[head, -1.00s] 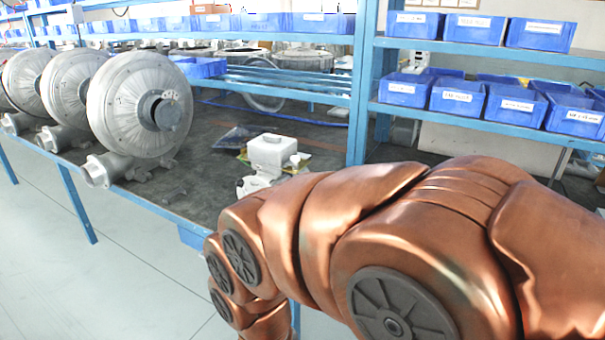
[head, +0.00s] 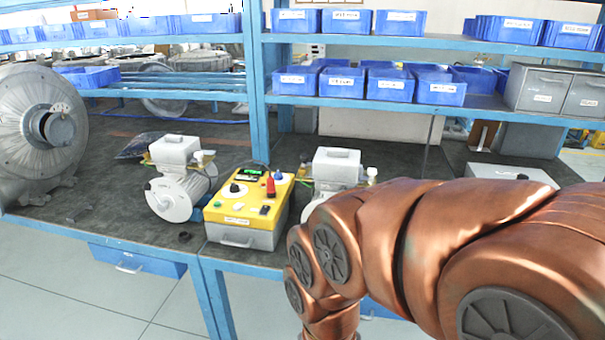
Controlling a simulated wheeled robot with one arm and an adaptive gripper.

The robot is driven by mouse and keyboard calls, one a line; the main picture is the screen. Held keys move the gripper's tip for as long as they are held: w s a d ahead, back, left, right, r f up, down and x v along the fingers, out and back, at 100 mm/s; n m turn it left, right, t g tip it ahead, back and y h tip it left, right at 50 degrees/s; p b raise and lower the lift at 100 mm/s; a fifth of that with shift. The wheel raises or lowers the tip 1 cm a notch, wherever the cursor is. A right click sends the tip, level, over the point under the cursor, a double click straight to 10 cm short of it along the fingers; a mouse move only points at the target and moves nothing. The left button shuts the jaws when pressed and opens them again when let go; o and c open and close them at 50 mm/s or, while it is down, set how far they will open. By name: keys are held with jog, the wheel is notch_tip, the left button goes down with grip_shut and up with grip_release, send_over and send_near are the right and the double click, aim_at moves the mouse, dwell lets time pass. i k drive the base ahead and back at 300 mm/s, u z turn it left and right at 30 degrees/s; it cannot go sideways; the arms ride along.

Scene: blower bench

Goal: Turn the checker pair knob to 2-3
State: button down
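The checker (head: 249,206) is a box with a yellow top panel and a grey lower body, on the bench in the middle of the head view. Its panel carries a black round knob (head: 235,188), a small lit green display, a red part and a blue button. The knob's labels and setting are too small to read. My copper-coloured arm covers the lower right of the view and bends down in front of the bench. My gripper is not in view.
White motors stand on both sides of the checker, the left (head: 182,190) and the right one (head: 335,172), partly behind my arm. A large grey blower (head: 40,130) stands at the left. Blue shelves (head: 400,100) with blue bins rise behind.

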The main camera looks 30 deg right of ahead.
aim_at(278, 176)
jog(key=z, duration=0.35)
jog(key=i, duration=0.9)
